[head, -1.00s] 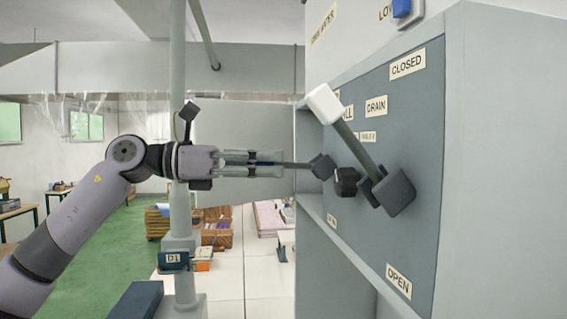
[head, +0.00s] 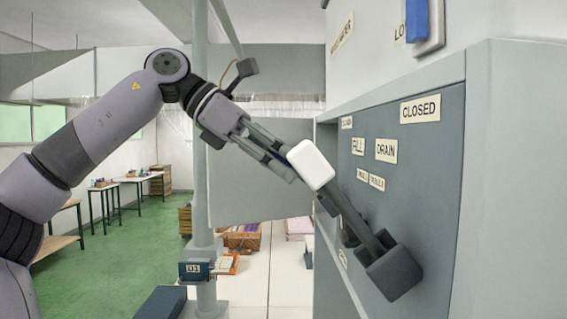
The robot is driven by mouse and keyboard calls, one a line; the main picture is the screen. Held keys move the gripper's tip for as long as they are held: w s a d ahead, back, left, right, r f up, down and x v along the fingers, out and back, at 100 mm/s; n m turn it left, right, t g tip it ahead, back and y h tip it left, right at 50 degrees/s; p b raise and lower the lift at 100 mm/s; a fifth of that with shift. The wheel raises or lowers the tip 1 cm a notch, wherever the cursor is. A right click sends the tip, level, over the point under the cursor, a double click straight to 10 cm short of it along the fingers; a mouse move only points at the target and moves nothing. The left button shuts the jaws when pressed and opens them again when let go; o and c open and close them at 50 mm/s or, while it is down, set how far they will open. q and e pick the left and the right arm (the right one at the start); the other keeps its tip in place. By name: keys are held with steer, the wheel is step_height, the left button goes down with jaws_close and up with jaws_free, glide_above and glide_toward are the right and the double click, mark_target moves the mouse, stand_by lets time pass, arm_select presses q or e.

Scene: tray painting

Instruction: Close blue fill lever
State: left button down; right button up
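My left gripper (head: 290,168) reaches down and to the right toward the lever panel (head: 430,180). Its two fingers run parallel with a narrow gap, in line with the fill lever; the fingertips and most of that lever are hidden behind the white handle of the drain lever (head: 312,164). A dark part (head: 328,204), seemingly the fill lever's pivot end, shows just past the handle. The blue grip cannot be made out now. The drain lever slants up and left from its dark hub (head: 394,270). My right gripper is out of view.
The FILL label (head: 358,146), DRAIN label (head: 386,150) and CLOSED label (head: 420,109) are on the panel. A blue switch (head: 416,20) is above. A grey post (head: 200,210) stands behind my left gripper. The drain lever juts out close in front of my fingers.

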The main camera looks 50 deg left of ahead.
arm_select(q)
steer(key=shift+w+d+r+g+y, duration=0.4)
steer(key=shift+w+r+g+y, duration=0.1)
steer(key=shift+r+g+y, duration=0.2)
steer(key=shift+w+d+r+g, duration=0.2)
steer(key=shift+r+g, duration=0.05)
steer(key=shift+g, duration=0.05)
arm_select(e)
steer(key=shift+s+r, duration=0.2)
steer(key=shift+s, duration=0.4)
arm_select(q)
steer(key=shift+y, duration=0.3)
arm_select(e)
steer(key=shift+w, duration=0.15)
arm_select(q)
steer(key=c, duration=1.5)
jaws_free()
steer(key=shift+a, duration=0.1)
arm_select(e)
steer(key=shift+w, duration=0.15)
arm_select(q)
steer(key=v, duration=1.2)
